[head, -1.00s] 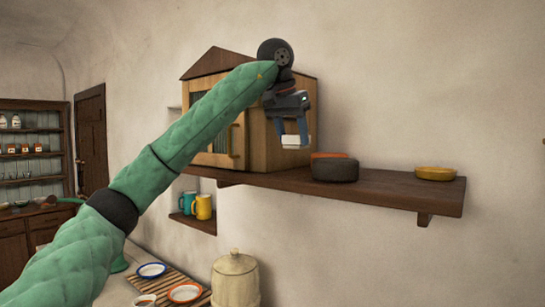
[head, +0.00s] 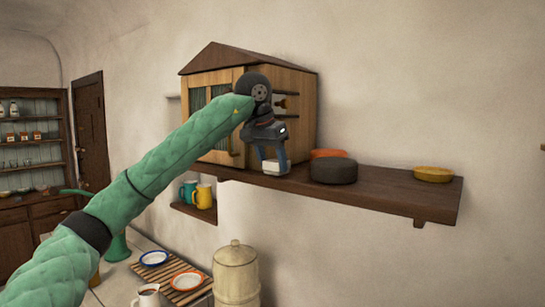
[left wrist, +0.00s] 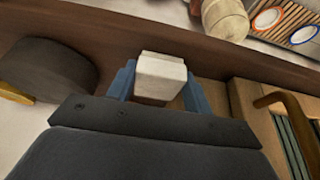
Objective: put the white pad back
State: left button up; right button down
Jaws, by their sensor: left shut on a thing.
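The white pad (head: 275,168) is a small pale block. My left gripper (head: 272,159) is shut on it, with a blue finger on each side. In the left wrist view the white pad (left wrist: 160,78) shows between the two fingers. In the head view the pad is just over or at the dark wooden shelf (head: 400,191), beside the house-shaped wooden cabinet (head: 298,128). I cannot tell whether the pad touches the shelf. My right gripper is not in view.
A yellow dish (head: 433,174) is near the shelf's right end. The shelf is bare between pot and yellow dish. Below are a beige canister (head: 236,275) and plates.

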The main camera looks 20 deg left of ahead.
aim_at(273, 161)
pick_arm(q)
jog(key=shift+f, duration=0.15)
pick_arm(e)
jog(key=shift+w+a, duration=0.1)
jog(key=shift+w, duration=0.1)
pick_arm(q)
jog(key=o, duration=1)
jog(key=shift+r, duration=0.3)
jog(key=shift+s+a+r+b, duration=0.1)
jog(key=shift+s+r+b, duration=0.1)
jog(key=shift+r+b, duration=0.2)
jog(key=b+v, duration=0.1)
jog(key=v, duration=0.1)
jog(key=shift+s+r, duration=0.15)
jog(key=shift+r, duration=0.15)
jog(key=b+v, duration=0.2)
jog(key=v, duration=0.6)
jog(key=shift+b, duration=0.3)
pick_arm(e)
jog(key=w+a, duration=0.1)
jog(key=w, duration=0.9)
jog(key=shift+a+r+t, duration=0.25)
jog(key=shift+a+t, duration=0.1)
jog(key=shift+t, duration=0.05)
